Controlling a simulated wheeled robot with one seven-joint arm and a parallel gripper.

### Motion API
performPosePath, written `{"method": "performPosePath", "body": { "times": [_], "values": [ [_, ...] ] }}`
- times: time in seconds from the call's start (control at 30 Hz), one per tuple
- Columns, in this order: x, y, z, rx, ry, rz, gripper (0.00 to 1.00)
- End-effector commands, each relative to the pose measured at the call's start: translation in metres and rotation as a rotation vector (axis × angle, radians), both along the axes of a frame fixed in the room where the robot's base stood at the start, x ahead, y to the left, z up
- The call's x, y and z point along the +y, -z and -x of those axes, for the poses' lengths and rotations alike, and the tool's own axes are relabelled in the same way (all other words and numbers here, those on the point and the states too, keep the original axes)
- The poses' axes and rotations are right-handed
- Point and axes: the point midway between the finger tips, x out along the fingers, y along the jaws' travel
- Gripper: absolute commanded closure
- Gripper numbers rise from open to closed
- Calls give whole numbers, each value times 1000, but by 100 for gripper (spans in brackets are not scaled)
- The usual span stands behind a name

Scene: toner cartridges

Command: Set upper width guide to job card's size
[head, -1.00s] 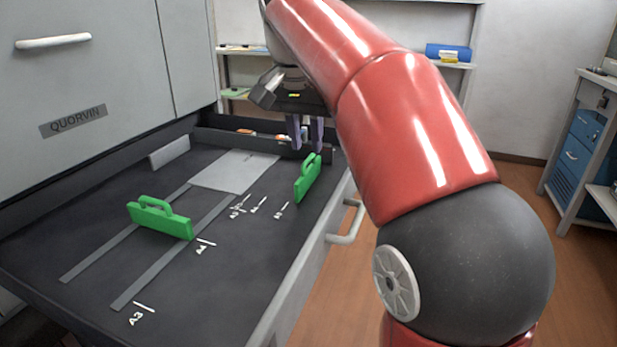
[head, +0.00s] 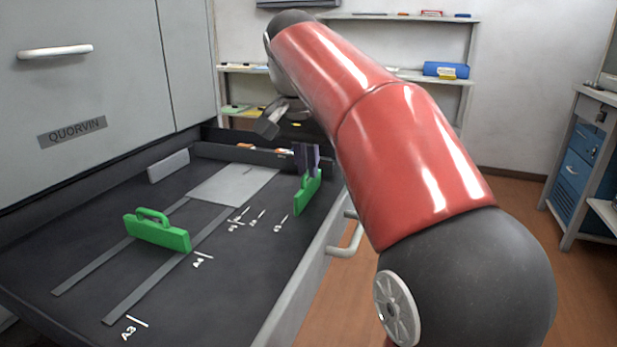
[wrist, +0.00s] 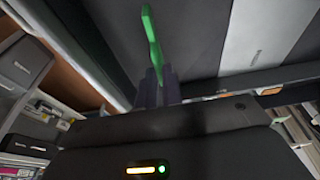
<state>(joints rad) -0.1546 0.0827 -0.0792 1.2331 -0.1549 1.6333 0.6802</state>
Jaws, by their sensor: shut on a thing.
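A green guide (head: 308,194) with a handle stands upright at the right side of the dark tray (head: 75,225). My gripper (head: 306,168) points down and is shut on the top of this guide. In the wrist view the gripper fingers (wrist: 158,90) meet the green guide (wrist: 152,38). A second green guide (head: 158,233) stands across two grey rails at the left. White size marks are on the tray floor: A3 (head: 132,328), A4 (head: 203,260) and several smaller ones (head: 240,220). I cannot make out a job card.
A pale grey plate (head: 232,184) lies flat behind the rails. A grey block (head: 168,166) stands at the tray's back left. Small orange and white items (head: 247,147) lie beyond the tray's back wall. A drawer handle (head: 347,238) sticks out at the right.

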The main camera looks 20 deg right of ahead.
Motion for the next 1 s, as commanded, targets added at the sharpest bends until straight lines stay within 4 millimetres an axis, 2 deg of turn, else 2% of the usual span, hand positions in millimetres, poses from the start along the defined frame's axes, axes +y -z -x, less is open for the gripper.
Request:
{"method": "performPosePath", "body": {
  "times": [0.8,0.83,0.9,0.93,1.0],
  "values": [
    [43,-2,-31,1,-3,0,100],
    [44,-1,-31,0,-1,-1,91],
    [43,0,-31,0,-1,-1,82],
    [43,0,-31,0,-1,-1,78],
    [43,0,-31,-1,0,-1,76]
  ]
}}
